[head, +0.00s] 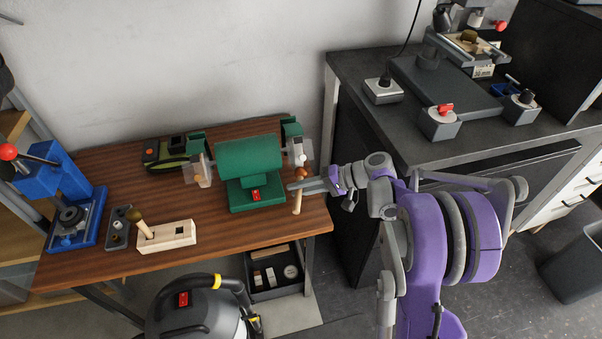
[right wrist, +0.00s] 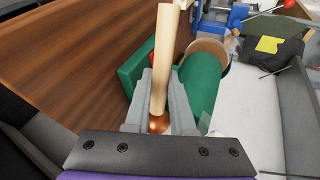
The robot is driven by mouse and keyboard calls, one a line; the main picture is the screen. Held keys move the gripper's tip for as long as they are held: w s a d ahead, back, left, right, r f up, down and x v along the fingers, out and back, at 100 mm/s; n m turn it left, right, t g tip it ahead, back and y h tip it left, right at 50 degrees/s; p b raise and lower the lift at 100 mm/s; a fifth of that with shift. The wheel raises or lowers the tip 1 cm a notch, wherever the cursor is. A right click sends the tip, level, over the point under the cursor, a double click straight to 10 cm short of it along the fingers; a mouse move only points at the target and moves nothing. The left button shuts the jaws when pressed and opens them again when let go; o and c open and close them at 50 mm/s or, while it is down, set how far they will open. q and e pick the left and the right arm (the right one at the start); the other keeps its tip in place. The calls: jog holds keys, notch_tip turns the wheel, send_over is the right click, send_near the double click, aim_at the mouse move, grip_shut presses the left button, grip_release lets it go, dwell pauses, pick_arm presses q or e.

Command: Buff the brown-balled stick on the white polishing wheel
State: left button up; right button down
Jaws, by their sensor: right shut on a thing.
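A pale wooden stick (head: 297,204) with a shiny copper-brown ball (head: 301,174) is held by my right gripper (head: 300,186), which is shut on it. It stands roughly upright, ball up, at the right of the green polishing machine (head: 250,160). The white wheel (head: 297,150) is on the machine's right end, just behind and above the ball; I cannot tell whether they touch. In the right wrist view, the stick (right wrist: 161,60) runs between the fingers (right wrist: 160,105), with the copper ball (right wrist: 158,124) close to the palm. My left gripper is not in view.
A tan wheel (head: 203,172) is on the machine's left end. A wooden block (head: 168,236) holds an olive-topped stick (head: 136,218). A blue press (head: 70,195) stands at the bench's left; a grey vacuum (head: 195,310) stands in front. The bench front middle is clear.

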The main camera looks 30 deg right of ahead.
jog(key=shift+d, duration=0.1)
jog(key=s+a, duration=0.2)
jog(key=s, duration=0.5)
jog(key=shift+s, duration=0.35)
dwell(0.4)
